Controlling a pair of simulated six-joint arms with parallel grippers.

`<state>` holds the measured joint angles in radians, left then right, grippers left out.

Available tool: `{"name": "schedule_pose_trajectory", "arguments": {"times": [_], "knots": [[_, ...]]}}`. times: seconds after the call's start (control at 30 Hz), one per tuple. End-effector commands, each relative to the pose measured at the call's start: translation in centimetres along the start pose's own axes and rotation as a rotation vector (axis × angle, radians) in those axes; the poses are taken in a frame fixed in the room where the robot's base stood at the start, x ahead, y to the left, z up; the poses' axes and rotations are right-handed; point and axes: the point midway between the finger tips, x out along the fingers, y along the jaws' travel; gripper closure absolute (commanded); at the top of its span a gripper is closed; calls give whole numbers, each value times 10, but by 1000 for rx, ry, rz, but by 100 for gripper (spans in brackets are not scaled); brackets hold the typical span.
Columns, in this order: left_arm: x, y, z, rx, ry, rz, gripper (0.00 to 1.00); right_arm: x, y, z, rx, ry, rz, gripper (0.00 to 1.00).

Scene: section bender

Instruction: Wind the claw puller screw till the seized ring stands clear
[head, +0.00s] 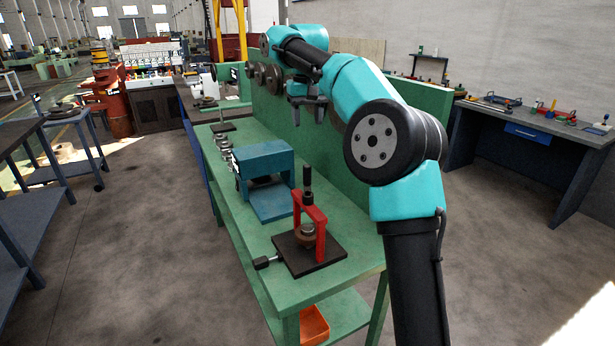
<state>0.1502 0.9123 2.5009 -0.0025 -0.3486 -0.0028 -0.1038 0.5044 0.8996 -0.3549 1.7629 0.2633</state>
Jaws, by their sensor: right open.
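The red claw puller (318,228) stands upright on a dark square plate (328,257) near the front of the green bench. Its dark screw (307,183) points up from the top. A brown ring (304,239) sits between the puller's legs, around a metal post low on the plate. I cannot tell how far the ring stands above the plate. My right gripper (307,116) is open and empty, pointing down above the far part of the bench, beyond the puller and apart from it. My left gripper is not in view.
A blue box-shaped fixture (265,160) stands on the bench behind the puller. A black-ended handle (262,263) sticks out left of the plate. A green back panel (300,132) runs along the bench's right side. The bench's front right corner is clear.

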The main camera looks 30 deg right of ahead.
Motion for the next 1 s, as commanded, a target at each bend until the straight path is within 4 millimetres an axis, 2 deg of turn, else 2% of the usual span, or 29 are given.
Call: {"name": "schedule_pose_trajectory", "arguments": {"times": [0.27,0.43,0.57,1.0], "knots": [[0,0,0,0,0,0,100,0,0,0,-10,0,0,49],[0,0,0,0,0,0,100,0,0,0,-120,0,0,49],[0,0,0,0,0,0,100,-1,0,0,-302,0,0,49],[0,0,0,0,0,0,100,-3,-1,0,-1067,0,0,49]]}}
